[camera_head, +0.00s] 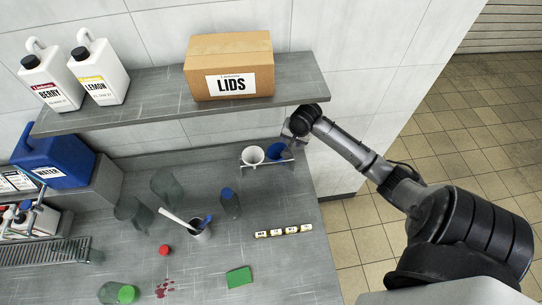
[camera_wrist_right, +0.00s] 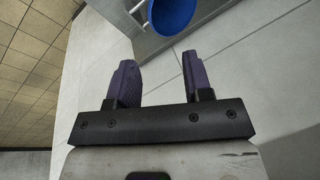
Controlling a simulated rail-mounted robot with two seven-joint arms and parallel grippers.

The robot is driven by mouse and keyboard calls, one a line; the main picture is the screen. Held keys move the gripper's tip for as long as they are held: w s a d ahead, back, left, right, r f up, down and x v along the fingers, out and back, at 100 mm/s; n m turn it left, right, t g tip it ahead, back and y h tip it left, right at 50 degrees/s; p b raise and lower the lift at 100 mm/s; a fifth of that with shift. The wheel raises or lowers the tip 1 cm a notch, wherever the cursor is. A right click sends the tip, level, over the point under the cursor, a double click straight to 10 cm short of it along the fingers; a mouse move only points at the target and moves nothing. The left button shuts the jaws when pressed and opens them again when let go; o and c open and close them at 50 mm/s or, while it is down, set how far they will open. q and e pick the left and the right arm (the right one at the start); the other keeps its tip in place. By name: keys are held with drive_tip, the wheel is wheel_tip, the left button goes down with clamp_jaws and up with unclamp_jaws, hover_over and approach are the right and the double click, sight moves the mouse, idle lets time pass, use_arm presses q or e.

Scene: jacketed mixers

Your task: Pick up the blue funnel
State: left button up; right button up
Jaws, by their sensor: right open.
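The blue funnel (camera_head: 277,152) sits in a small rack (camera_head: 266,164) at the back right of the counter, beside a white funnel (camera_head: 252,154). In the right wrist view the blue funnel (camera_wrist_right: 173,14) shows at the top edge, partly cut off, beyond the fingertips. My right gripper (camera_head: 293,136) is by the shelf's right end, close to the blue funnel on its right side. In the wrist view its two purple fingers (camera_wrist_right: 158,72) are apart with nothing between them. My left gripper is not in view.
The shelf (camera_head: 160,103) overhangs the back of the counter and holds a LIDS box (camera_head: 229,68) and two white jugs (camera_head: 98,72). A blue water container (camera_head: 55,155) stands at left. Cups, bottles and a green sponge (camera_head: 239,277) lie on the counter (camera_head: 215,262).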

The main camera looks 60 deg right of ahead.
drive_tip(key=shift+w+d+f+m+b, duration=0.15)
drive_tip(key=shift+w+f+m, duration=0.6)
drive_tip(key=shift+f, duration=1.45)
drive_tip(key=shift+w+d+f+m+b, duration=0.1)
drive_tip(key=shift+w+f+m, duration=0.2)
drive_tip(key=shift+f+m, duration=1.4)
drive_tip(key=shift+w+d+f+m+b, duration=0.15)
drive_tip(key=shift+w+f+m, duration=0.3)
drive_tip(key=shift+f, duration=2.3)
drive_tip(key=shift+w+a, duration=0.1)
clamp_jaws()
